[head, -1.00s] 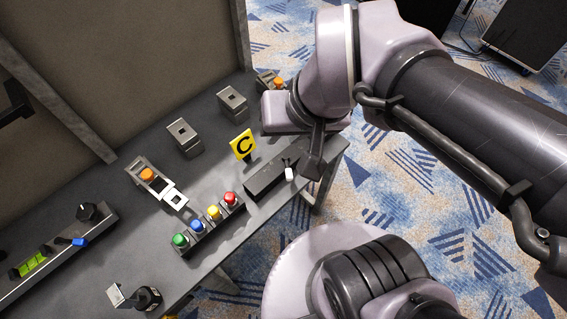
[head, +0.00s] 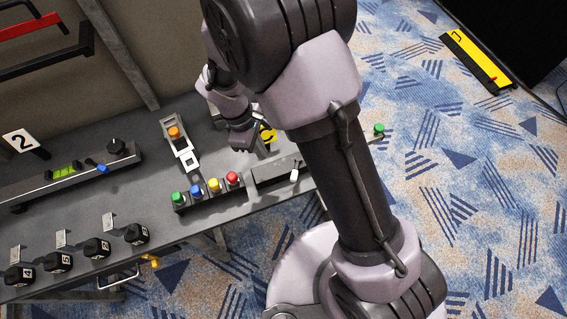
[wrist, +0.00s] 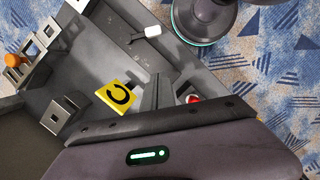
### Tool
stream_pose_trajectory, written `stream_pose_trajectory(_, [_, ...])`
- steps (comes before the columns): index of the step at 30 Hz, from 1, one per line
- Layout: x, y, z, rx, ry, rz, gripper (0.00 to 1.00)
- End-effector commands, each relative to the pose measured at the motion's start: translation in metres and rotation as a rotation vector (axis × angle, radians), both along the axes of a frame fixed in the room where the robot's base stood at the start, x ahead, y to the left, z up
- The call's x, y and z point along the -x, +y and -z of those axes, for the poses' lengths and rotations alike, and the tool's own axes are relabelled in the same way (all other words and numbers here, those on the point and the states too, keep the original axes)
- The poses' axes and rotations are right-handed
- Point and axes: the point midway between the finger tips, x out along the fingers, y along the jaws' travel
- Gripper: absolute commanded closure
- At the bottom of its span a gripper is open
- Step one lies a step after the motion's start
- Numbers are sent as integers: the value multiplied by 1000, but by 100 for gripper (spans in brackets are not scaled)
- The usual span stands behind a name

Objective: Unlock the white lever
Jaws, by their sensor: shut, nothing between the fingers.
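The white lever (head: 294,174) sticks out at the right end of a dark box (head: 272,173) near the table's front edge. In the wrist view the lever (wrist: 151,31) is at the top, apart from my gripper. My gripper (head: 240,144) is over the table, behind the coloured buttons and left of the lever. Its grey fingers (wrist: 156,92) are shut and empty in the wrist view. They show beside the yellow "C" sign (wrist: 116,96), which is partly hidden by my arm in the head view (head: 268,135).
Green, blue, yellow and red buttons (head: 213,186) stand in a row left of the lever box. An orange-button panel (head: 174,133) is behind them. Black numbered knobs (head: 97,248) line the front left. Carpet is open beyond the front edge.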

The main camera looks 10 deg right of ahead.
Motion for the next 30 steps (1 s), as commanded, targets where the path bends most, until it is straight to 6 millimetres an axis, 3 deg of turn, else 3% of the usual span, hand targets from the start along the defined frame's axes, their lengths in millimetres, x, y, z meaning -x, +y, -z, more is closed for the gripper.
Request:
stream_pose_trajectory(5, [2, -5, 21, 1, 3, 3, 100])
stream_pose_trajectory(16, [9, -23, 101, 0, 2, 4, 100])
stream_pose_trajectory(22, [18, -52, 98, -1, -1, 6, 100])
stream_pose_trajectory(30, [22, -62, 96, 0, 0, 4, 100])
